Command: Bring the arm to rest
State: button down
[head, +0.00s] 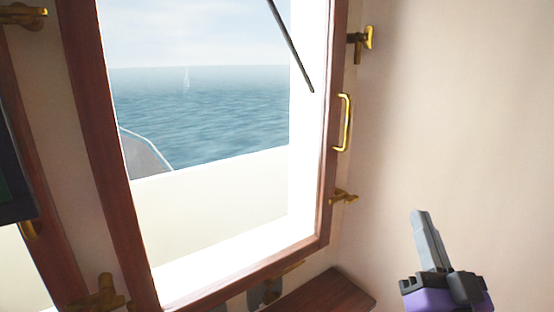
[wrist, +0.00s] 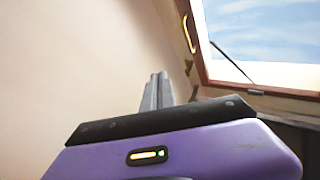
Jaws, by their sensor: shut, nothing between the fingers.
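My gripper (head: 420,215) is at the lower right of the head view, pointing up in front of the bare cream wall. Its grey fingers are together and hold nothing. In the wrist view the shut fingers (wrist: 158,78) rise above the purple gripper body. My gripper is to the right of the wooden-framed window (head: 325,190) and appears apart from it. The rest of my arm is out of view.
The window has a brass handle (head: 344,123) and brass latches (head: 343,196) on its right side. A dark wooden ledge (head: 325,293) is below its lower right corner. A dark screen (head: 15,165) is at the left edge. The right wall (head: 460,100) is bare.

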jog(key=s+a+f+n+g, duration=0.1)
jog(key=s+f+g, duration=0.2)
jog(key=s+f, duration=0.6)
jog(key=s+a+f+n+g+b, duration=0.1)
jog(key=s+f+g, duration=0.1)
jog(key=s+f, duration=0.8)
jog(key=s+a+f+n+g+y+b, duration=0.1)
jog(key=s+f+g, duration=0.2)
jog(key=s+f, duration=0.6)
jog(key=s, duration=0.9)
jog(key=shift+s+a+f+n+g, duration=0.15)
jog(key=shift+s+f+n+g, duration=0.05)
jog(key=shift+s+n+g, duration=0.1)
jog(key=c, duration=2.1)
grip_release()
